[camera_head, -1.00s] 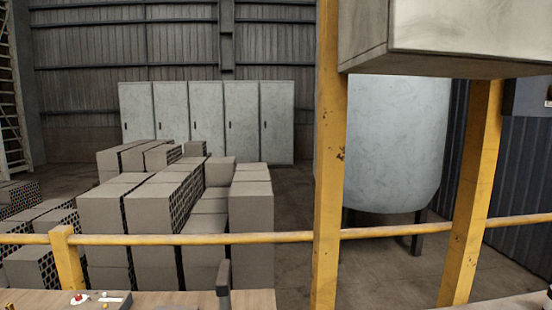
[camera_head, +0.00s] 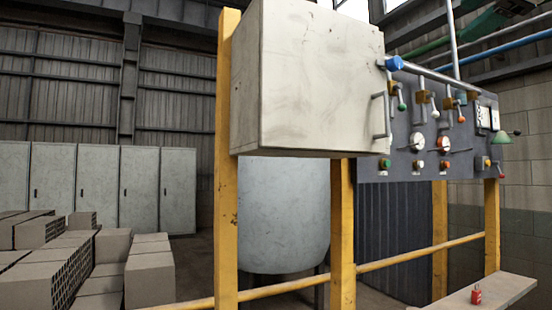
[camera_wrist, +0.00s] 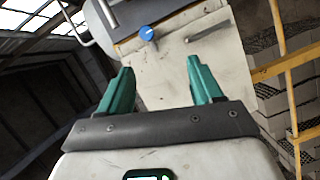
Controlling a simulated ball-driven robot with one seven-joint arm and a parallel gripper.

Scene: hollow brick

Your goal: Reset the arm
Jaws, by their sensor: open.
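My gripper (camera_wrist: 160,85) shows in the wrist view with its two green fingers apart and nothing between them. Beyond the fingers is a pale metal cabinet (camera_wrist: 180,75) with a blue knob (camera_wrist: 147,33) and a handle. I cannot tell how far the fingers are from it. In the head view the same kind of cabinet (camera_head: 305,80) hangs on yellow posts, with a blue knob (camera_head: 394,63) at its right edge. My arm and gripper are not seen in the head view.
A dark panel (camera_head: 405,150) with valves and gauges is right of the cabinet. A yellow rail (camera_head: 410,254) runs below. A red object (camera_head: 476,295) stands on a bench (camera_head: 505,292) at lower right. Hollow bricks (camera_head: 150,275), lockers (camera_head: 98,185) and a tank (camera_head: 284,210) stand behind.

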